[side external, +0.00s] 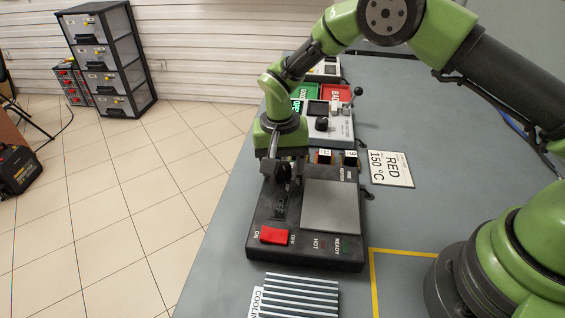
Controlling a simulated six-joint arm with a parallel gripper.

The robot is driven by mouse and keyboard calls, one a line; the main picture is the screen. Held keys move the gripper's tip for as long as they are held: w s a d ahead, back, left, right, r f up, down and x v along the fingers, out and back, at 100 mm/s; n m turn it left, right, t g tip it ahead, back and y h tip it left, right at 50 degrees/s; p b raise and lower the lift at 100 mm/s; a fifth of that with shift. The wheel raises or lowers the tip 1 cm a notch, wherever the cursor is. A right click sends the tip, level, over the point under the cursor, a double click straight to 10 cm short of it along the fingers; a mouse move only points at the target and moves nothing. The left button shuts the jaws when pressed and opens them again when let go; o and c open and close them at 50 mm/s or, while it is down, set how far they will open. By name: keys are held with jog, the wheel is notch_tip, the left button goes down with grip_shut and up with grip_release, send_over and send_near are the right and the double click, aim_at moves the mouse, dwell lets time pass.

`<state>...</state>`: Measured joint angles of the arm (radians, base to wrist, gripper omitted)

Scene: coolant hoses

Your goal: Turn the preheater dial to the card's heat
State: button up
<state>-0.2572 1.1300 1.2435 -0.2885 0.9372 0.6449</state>
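The preheater (258,222) is a black box on the table with a grey plate (331,206) on its right. A red ON/OFF switch (274,235) sits at its near left, and labels READY and HOT show on its front. My gripper (283,182) points down over the left part of the preheater, beyond the switch. The dial cannot be made out; my gripper covers that part, and I cannot tell whether its fingers touch anything. The card (391,168) lies flat to the right of the preheater and reads RED 150 °C.
Behind the preheater are small numbered holders (348,160) and a grey device (333,132) with a black knob and lever. Green (303,92) and red (333,93) trays stand farther back. A ribbed cooling rack (300,296) lies in front. The table right of the card is clear.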

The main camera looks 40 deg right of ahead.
notch_tip(320, 180, up, 10)
jog(key=shift+a, duration=0.2)
dwell(0.5)
jog(key=shift+w, duration=0.1)
notch_tip(320, 180, up, 7)
jog(key=t, duration=0.1)
send_over(281, 165)
jog(key=s+d, duration=0.2)
jog(key=s+d+r+n+t+y, duration=0.1)
jog(key=s+d+r+t+y, duration=0.1)
jog(key=s+r, duration=0.5)
jog(key=s+d+r+n+t, duration=0.2)
jog(key=s+d+t, duration=0.1)
jog(key=s, duration=1.2)
jog(key=shift+r+t, duration=0.4)
jog(key=shift+t, duration=0.4)
